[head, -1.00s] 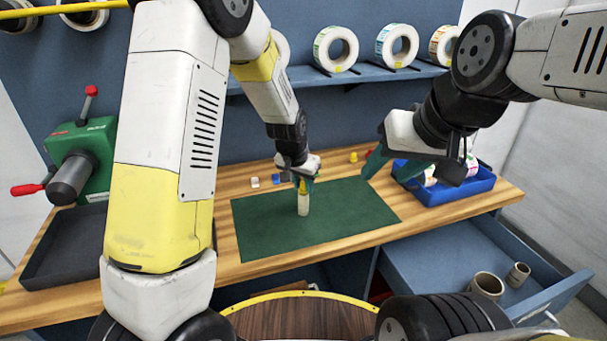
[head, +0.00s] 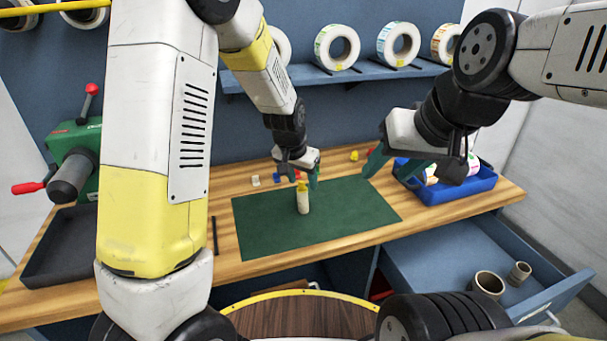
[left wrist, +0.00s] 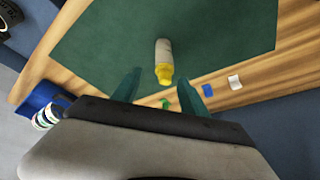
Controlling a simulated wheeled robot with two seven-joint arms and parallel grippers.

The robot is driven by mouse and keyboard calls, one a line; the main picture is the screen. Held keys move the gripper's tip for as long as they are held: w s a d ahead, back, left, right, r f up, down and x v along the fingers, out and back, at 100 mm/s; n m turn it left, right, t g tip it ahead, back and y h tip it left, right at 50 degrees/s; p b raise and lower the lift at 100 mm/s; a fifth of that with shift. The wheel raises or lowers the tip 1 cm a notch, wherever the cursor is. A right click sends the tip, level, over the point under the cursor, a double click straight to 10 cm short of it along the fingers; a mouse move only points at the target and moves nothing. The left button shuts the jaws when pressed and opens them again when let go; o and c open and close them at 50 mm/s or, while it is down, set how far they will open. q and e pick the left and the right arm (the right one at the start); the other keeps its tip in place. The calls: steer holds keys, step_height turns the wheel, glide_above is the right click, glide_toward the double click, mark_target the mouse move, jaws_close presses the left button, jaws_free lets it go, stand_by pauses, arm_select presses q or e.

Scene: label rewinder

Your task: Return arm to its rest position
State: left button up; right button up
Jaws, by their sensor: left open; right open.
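My left gripper (head: 305,177) is open and empty. My right gripper (head: 390,168) is open above the right end of the mat, near the blue bin, and holds nothing visible.
A blue bin (head: 455,190) with label rolls stands at the right of the bench. Small coloured pieces lie behind the mat, including a yellow one (head: 354,156). A green rewinder (head: 75,150) and dark tray (head: 62,245) are at left. An open drawer (head: 455,262) holds two cores.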

arm_select(q)
steer(key=s+a+r+n+t, duration=0.1)
steer(key=s+a+r+n, duration=0.1)
steer(key=s+a+r, duration=0.55)
steer(key=s+a+r+n, duration=0.2)
steer(key=s+a+r, duration=0.2)
steer(key=s+r, duration=0.6)
steer(key=s+a+r+n+t, duration=0.1)
steer(key=s+a+r, duration=0.1)
steer(key=s, duration=0.5)
steer(key=shift+s+r, duration=0.25)
steer(key=shift+s, duration=0.15)
steer(key=shift+a, duration=0.1)
stand_by(0.5)
